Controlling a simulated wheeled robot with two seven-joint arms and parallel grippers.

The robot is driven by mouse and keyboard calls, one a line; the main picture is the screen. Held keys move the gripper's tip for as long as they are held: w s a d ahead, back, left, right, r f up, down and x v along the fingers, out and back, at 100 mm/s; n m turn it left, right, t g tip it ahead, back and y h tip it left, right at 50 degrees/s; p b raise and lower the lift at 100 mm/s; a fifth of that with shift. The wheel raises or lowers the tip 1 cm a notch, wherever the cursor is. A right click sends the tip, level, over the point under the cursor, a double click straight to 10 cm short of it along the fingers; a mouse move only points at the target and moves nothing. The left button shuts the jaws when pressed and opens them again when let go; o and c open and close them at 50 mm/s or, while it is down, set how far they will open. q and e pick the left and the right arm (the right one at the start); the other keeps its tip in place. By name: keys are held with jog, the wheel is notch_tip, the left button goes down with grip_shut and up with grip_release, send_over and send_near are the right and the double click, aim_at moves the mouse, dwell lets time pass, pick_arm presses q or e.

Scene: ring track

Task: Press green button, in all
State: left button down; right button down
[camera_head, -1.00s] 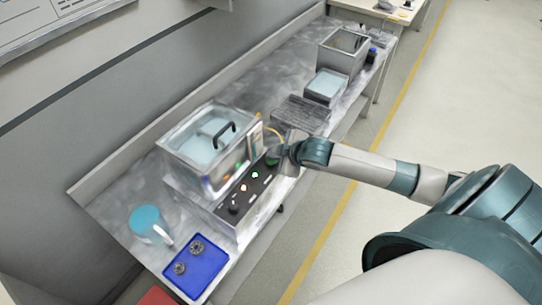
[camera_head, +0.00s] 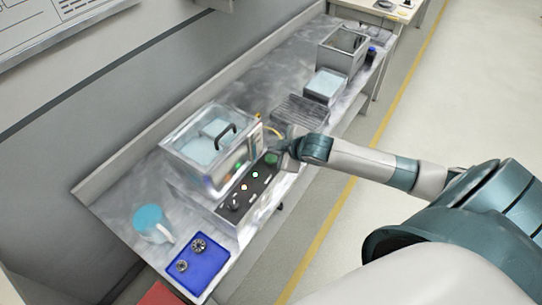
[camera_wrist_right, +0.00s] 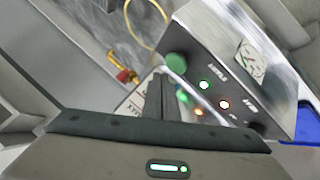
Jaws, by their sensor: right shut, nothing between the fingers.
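The green button (camera_head: 271,158) is a large round cap at the far right end of the black panel of a metal control box (camera_head: 222,214). In the right wrist view the green button (camera_wrist_right: 177,65) stands up from the panel edge, just beyond my fingertips. My right gripper (camera_head: 284,160) is beside the button at the bench's front side. In the wrist view the right gripper (camera_wrist_right: 164,84) is shut and empty, its tips close to the button. I cannot tell whether they touch it. My left gripper is not in view.
A clear-lidded bath (camera_head: 208,150) with a black handle stands behind the panel. A blue tray (camera_head: 208,268) with two metal parts and a blue-topped mug (camera_head: 150,222) are at the near left. A ribbed grey block (camera_head: 300,113) lies beyond the gripper. Small lit indicators show on the panel.

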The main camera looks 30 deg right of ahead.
aim_at(273, 160)
notch_tip(273, 160, up, 2)
jog(key=shift+r+p, duration=0.25)
jog(key=shift+p, duration=0.75)
jog(key=shift+r, duration=0.95)
